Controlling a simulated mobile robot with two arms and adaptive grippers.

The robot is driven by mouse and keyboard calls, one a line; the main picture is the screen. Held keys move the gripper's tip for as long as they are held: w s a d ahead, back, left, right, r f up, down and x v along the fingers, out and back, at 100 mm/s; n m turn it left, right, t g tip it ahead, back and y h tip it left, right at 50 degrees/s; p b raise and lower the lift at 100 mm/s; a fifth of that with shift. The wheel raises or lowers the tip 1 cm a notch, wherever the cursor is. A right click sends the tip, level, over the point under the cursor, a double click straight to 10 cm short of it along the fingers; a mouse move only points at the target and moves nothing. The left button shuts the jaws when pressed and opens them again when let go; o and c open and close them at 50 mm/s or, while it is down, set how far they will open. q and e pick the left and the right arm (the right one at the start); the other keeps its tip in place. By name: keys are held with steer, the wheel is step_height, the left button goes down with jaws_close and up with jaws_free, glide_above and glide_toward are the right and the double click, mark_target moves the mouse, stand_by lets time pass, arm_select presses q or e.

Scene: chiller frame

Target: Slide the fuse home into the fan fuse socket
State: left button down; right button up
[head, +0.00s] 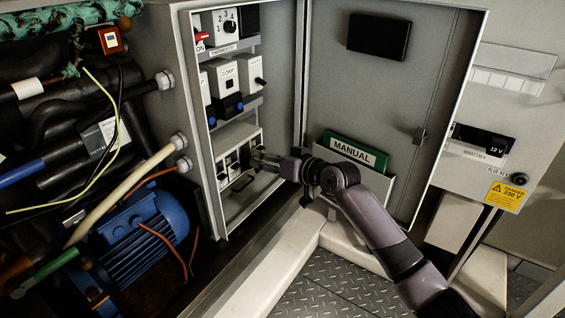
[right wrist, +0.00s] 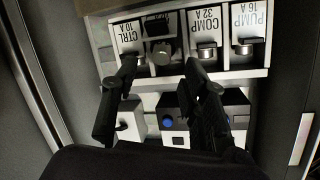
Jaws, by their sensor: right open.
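The fuse row (head: 234,168) is at the bottom of the open cabinet in the head view. In the right wrist view it appears upside down, with white fuses marked CTRL 10 A (right wrist: 128,37), COMP 32 A (right wrist: 206,30) and PUMP 16 A (right wrist: 250,28). No fan label is readable, and I cannot tell whether that piece is the fan fuse. My right gripper (head: 258,157) is open in front of the row, its fingers (right wrist: 165,78) on either side of this position. My left gripper is not in view.
Control modules with knobs (head: 224,75) sit on the shelves above the row. Pipes and a blue motor (head: 140,235) fill the left. Cabinet side walls bound the reach.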

steer(key=v, duration=1.1)
steer(key=shift+s+r, duration=0.1)
